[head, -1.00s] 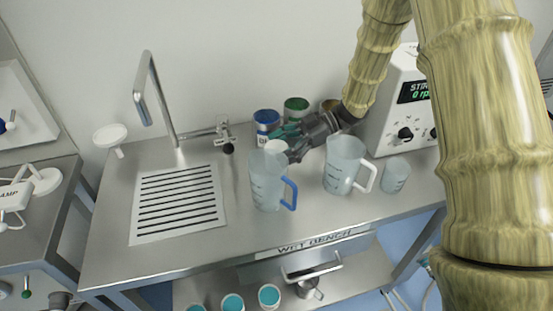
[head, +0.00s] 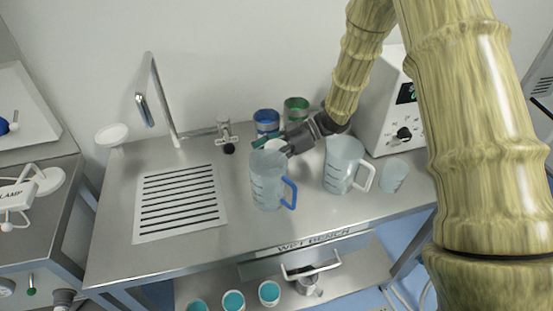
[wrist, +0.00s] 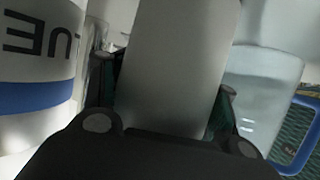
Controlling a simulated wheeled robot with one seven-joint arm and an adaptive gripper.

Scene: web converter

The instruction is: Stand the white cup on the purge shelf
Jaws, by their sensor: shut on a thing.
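The white cup (head: 276,145) shows only in part behind the blue-handled jug in the head view. My gripper (head: 272,143) reaches in from the right, with its teal fingers at the cup. In the wrist view the cup's pale wall (wrist: 178,55) fills the space between the two fingers, and my gripper (wrist: 165,95) is shut on it. The cup's base is hidden, so I cannot tell whether it touches the bench. I cannot identify a shelf marked as purge.
A blue can (head: 266,120) stands close behind the cup, beside a green can (head: 296,108). The blue-handled jug (head: 266,185) is just in front, and a white-handled jug (head: 342,165) and a beaker (head: 393,176) stand right. A drain grille (head: 180,203) lies left; bench around it is clear.

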